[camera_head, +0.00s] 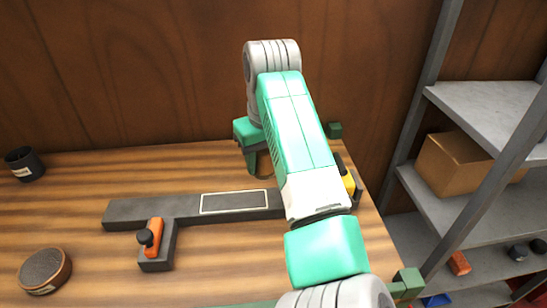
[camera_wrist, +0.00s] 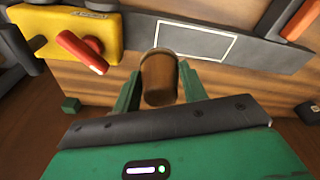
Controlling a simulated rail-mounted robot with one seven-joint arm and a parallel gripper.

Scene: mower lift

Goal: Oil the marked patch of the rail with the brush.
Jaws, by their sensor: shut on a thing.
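The dark grey rail (camera_head: 150,210) lies across the wooden bench, its right end hidden behind my arm. The marked patch (camera_head: 234,202) is a white-outlined rectangle on its top; it also shows in the wrist view (camera_wrist: 195,40). My gripper (camera_wrist: 158,74) is shut on a brown wooden cylinder, apparently the brush's handle (camera_wrist: 160,84). Its bristles cannot be made out. In the head view my gripper (camera_head: 254,160) is on the wall side of the rail, behind the patch. Whether the brush touches anything cannot be told.
A yellow block (camera_wrist: 85,28) with a red lever (camera_wrist: 80,50) stands at the rail's right end. An orange lever (camera_head: 154,238) sits on the bracket in front. A round dark-topped tin (camera_head: 45,270) and a black cup (camera_head: 24,164) stand left. Shelves (camera_head: 470,210) are right.

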